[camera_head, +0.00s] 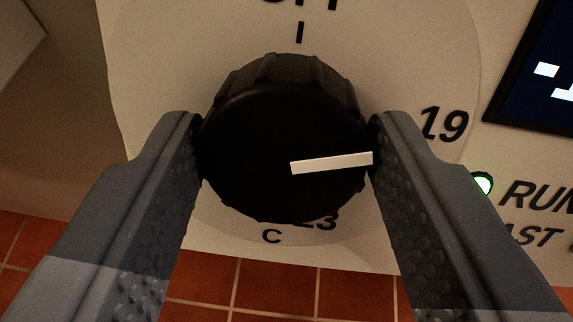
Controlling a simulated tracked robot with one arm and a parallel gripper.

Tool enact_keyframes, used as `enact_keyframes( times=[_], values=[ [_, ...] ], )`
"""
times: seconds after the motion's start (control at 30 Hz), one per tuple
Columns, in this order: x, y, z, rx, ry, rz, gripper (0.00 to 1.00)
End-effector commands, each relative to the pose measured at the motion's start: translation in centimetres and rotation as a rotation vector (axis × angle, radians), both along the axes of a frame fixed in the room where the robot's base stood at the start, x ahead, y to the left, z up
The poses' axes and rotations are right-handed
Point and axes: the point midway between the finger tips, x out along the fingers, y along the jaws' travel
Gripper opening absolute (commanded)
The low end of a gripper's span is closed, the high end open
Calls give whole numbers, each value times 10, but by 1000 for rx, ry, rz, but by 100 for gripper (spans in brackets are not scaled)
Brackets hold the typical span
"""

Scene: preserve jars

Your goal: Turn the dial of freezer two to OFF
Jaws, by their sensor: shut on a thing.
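The black dial (270,130) sits on a round pale scale plate (420,60) on the appliance front. Its white pointer line (330,163) points right and very slightly up, a little below the "19" mark. Lettering at the top, partly cut off by the frame edge and likely "OFF", stands above a short tick (299,32). A partly covered "23" and a "C" show below the dial. My gripper (285,135) is shut on the dial, one finger against its left side and one against its right. I cannot see which freezer this is.
A dark display (540,75) with white characters is at the upper right, cut off by the frame. Red floor tiles (275,288) show below the panel.

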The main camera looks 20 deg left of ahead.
Motion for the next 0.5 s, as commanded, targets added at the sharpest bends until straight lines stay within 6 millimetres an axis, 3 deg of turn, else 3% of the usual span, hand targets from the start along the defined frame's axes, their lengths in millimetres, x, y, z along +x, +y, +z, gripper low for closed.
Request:
enact_keyframes(
  times=[0.5],
  values=[
    [-2,3,-3,-390,-136,228,23]
  ],
)
